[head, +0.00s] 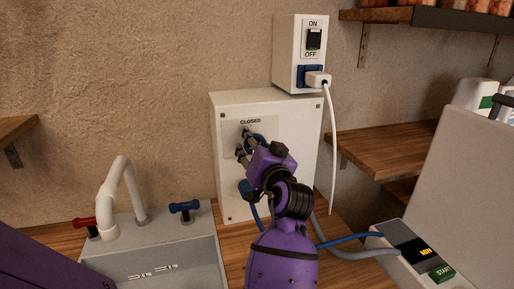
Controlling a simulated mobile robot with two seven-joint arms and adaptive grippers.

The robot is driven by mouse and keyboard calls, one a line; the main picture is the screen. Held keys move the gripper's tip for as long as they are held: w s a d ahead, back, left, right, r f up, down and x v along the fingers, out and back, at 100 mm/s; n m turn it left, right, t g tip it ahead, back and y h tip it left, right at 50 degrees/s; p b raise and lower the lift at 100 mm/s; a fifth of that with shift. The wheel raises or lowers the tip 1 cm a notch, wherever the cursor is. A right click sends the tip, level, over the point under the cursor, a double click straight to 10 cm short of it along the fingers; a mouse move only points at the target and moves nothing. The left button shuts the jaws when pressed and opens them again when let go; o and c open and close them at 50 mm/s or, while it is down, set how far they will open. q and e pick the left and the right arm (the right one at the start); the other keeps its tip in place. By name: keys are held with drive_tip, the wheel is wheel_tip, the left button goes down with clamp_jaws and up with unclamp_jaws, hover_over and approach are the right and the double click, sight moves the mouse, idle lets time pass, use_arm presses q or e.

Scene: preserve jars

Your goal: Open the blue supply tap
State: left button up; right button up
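The blue supply tap (258,138) shows only in part, as a blue piece on the front of a white wall box (285,118) under a label reading CLOSED (250,122). My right gripper (243,142) is at the tap, its grey fingertips apart and up against the box front. The gripper and wrist hide most of the tap. I cannot tell whether the fingers grip it. My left gripper is out of view; only a purple part of mine shows at the lower left.
A blue hose (348,237) and a grey hose run to a device with a START button (443,272). A switch box (302,48) with a plugged white cord is above. A sink unit (150,255) with red (84,223) and blue (185,207) handles stands left. Shelves are right.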

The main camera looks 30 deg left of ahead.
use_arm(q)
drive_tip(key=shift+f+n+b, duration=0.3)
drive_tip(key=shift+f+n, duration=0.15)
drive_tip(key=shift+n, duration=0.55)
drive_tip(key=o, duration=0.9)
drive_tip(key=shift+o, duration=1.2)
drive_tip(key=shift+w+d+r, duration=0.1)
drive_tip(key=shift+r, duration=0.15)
